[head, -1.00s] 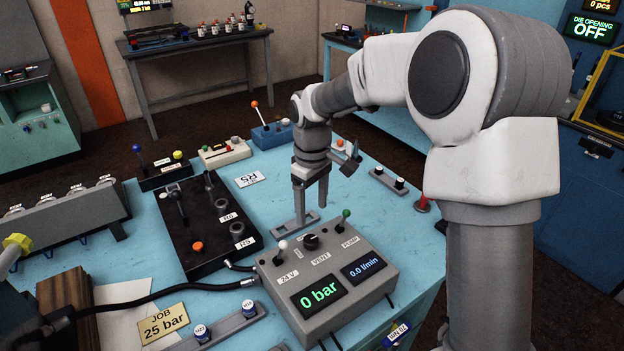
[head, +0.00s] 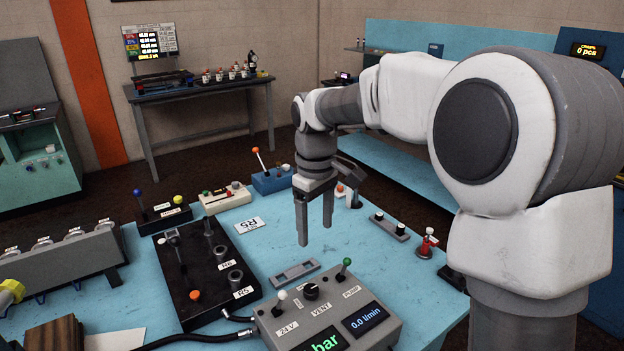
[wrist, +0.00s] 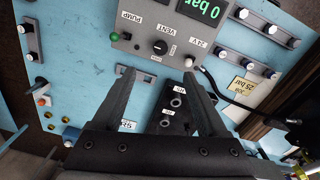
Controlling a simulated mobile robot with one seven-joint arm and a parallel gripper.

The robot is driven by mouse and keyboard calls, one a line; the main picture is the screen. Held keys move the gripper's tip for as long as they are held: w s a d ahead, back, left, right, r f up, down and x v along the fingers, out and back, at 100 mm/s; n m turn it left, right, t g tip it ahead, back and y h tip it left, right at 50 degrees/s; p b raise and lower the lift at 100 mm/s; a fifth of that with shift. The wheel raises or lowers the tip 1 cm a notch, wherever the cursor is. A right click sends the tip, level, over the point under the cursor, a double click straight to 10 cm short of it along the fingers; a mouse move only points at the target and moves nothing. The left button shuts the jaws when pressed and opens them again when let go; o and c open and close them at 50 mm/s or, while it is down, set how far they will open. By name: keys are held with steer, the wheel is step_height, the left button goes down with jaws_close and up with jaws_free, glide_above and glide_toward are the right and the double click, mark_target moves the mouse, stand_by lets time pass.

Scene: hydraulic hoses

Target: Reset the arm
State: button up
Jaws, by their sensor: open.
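My gripper (head: 315,222) is open and empty. In the head view it hangs with its fingers pointing down over the blue table (head: 345,262), above and behind a small grey slotted bar (head: 295,271). In the wrist view the two open fingers (wrist: 160,85) reach toward the grey control box (wrist: 170,40), with nothing between them that they touch. The black block (head: 207,262) with levers and sockets labelled R5 and R6 stands to the left of my gripper.
The grey control box (head: 325,318) with display, knob and toggles stands at the front. Small lever boxes (head: 272,180) line the back. Black hoses (head: 190,338) run left.

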steer(key=s+d+r+m+t, duration=0.35)
steer(key=s+d+r, duration=0.4)
steer(key=s, duration=0.35)
steer(key=s+d+f+m+t, duration=0.1)
steer(key=s+d+m, duration=0.2)
steer(key=s, duration=0.3)
steer(key=s+d+f+m+t, duration=0.1)
steer(key=s+d+f+m, duration=0.1)
steer(key=s, duration=0.5)
steer(key=shift+d+m, duration=0.4)
steer(key=shift+m, duration=0.15)
